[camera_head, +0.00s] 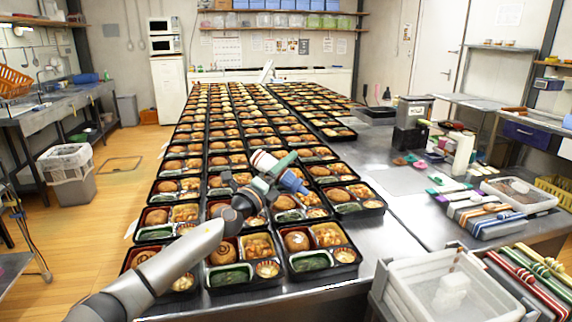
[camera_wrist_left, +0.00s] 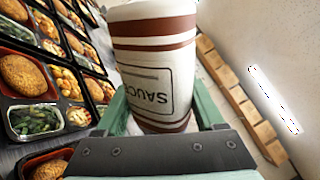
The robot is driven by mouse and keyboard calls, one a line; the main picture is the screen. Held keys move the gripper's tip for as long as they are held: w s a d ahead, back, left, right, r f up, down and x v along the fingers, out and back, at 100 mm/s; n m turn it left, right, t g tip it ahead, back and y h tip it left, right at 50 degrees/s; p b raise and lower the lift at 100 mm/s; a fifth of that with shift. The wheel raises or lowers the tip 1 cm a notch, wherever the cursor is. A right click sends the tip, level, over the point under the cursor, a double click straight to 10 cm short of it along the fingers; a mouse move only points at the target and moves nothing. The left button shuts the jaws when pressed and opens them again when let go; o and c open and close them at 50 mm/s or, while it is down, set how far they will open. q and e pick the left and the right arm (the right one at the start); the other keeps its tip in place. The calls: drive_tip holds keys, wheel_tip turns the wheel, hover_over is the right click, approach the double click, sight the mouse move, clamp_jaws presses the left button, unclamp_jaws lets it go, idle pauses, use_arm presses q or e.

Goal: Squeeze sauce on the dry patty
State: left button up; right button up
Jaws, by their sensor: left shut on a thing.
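My left gripper (camera_head: 278,174), with green fingers, is shut on the sauce bottle (camera_head: 264,160) and holds it above the bento trays. In the left wrist view the bottle (camera_wrist_left: 155,70) is white with brown bands and its SAUCE label reads upside down. The green fingers (camera_wrist_left: 160,110) stand on both sides of it; its top end is cut off. Round brown patties lie in the trays. One patty (camera_wrist_left: 25,75) in the wrist view shows no clear sauce. A near patty (camera_head: 297,241) lies below the gripper; sauce on it is hard to tell. My right gripper is not in view.
Long rows of black bento trays (camera_head: 345,268) cover the steel table. To the right are a bare steel strip (camera_head: 395,245), a grey bin (camera_head: 440,285), striped packets (camera_head: 485,220) and a white tub (camera_head: 520,194). A waste bin (camera_head: 68,172) stands on the floor at left.

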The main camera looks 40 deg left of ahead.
use_arm(q)
drive_tip(key=n, duration=0.2)
drive_tip(key=r+n+y+p, duration=0.1)
drive_tip(key=n, duration=0.1)
drive_tip(key=shift+n, duration=0.4)
drive_tip(key=n+y+p, duration=0.1)
drive_tip(key=n, duration=0.2)
drive_tip(key=r+n+y+p, duration=0.1)
drive_tip(key=n+p, duration=0.1)
drive_tip(key=n, duration=0.1)
drive_tip(key=n+y+p, duration=0.1)
drive_tip(key=n, duration=0.2)
drive_tip(key=shift+d+r+g+y+p, duration=0.1)
drive_tip(key=shift+r+g+y+p, duration=0.2)
drive_tip(key=shift+p, duration=0.05)
drive_tip(key=n, duration=0.2)
drive_tip(key=shift+n+y+p, duration=0.3)
drive_tip(key=shift+p, duration=0.1)
drive_tip(key=n+g+p, duration=0.1)
drive_tip(key=n+p, duration=0.1)
drive_tip(key=n, duration=0.1)
drive_tip(key=r+n+g+y+p, duration=0.1)
drive_tip(key=n+p, duration=0.2)
drive_tip(key=shift+r, duration=0.2)
drive_tip(key=shift+n, duration=0.9)
drive_tip(key=shift+f+n+g, duration=0.15)
drive_tip(key=shift+n+g, duration=0.15)
drive_tip(key=shift+n, duration=1)
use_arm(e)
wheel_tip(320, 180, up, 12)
